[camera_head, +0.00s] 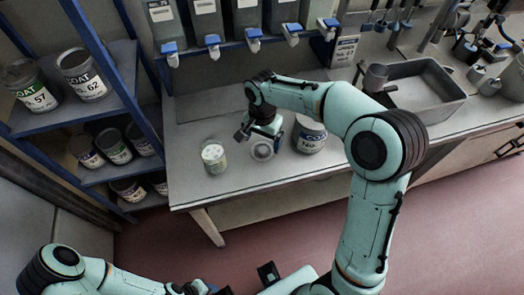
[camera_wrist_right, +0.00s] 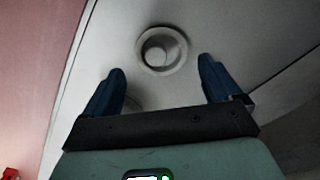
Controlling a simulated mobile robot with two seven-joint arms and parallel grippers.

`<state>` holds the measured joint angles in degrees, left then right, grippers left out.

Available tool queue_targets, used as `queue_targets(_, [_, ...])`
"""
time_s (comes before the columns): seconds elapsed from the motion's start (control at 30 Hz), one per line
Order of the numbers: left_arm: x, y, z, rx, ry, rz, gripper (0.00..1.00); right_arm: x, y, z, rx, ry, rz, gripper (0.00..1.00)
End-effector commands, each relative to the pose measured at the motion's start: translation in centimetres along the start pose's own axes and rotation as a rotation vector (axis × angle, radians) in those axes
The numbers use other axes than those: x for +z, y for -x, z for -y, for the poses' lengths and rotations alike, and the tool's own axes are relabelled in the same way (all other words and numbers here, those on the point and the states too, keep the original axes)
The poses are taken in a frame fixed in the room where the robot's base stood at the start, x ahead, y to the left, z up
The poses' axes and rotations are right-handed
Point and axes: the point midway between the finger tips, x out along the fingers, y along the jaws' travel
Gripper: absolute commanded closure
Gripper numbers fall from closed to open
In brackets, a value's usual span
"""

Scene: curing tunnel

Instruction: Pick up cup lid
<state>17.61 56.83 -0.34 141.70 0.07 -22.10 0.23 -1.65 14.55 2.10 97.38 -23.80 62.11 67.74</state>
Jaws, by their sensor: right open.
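The cup lid (camera_head: 262,151) is a small pale grey disc with a raised round middle. It lies on the grey bench top, between a glass jar and a large paint can. My right gripper (camera_head: 259,138) is open and empty, just above and behind the lid. In the right wrist view the lid (camera_wrist_right: 162,50) lies beyond the blue fingertips of my right gripper (camera_wrist_right: 161,68), roughly centred between them and apart from both.
The jar (camera_head: 213,157) stands close left of the lid, the labelled can (camera_head: 310,136) close right. Dispensing taps (camera_head: 254,38) hang along the back. A metal sink (camera_head: 425,92) is at the right. A blue shelf (camera_head: 75,118) holds several cans at the left. The bench's front edge is clear.

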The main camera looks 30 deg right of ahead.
Motion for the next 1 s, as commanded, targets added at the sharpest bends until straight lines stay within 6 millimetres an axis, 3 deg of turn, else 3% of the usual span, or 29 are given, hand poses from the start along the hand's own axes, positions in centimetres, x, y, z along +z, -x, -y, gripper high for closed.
queue_targets(0.3, [0.0,-0.1,0.1,0.0,0.0,0.0,0.57,0.3,-4.4,0.1,0.003,0.0,0.002,0.09])
queue_targets(0.57, [0.0,-0.1,0.1,0.0,0.0,0.0,0.57,0.3,-4.7,0.2,0.001,0.0,0.001,0.09])
queue_targets(0.6, [0.0,-0.1,0.1,0.0,0.0,0.0,0.57,0.3,-4.7,0.2,0.001,0.0,0.001,0.12])
queue_targets(0.7, [0.0,-0.1,0.1,0.0,0.0,0.0,0.57,0.3,-4.7,0.2,0.001,0.0,0.001,0.44])
queue_targets(0.73, [0.0,-0.1,0.1,0.0,0.0,0.0,0.57,0.3,-4.7,0.2,0.001,0.0,0.001,0.51])
queue_targets(1.0, [0.0,-0.1,0.1,0.0,0.0,0.0,0.57,0.3,-4.7,0.2,0.0,0.0,0.001,0.51])
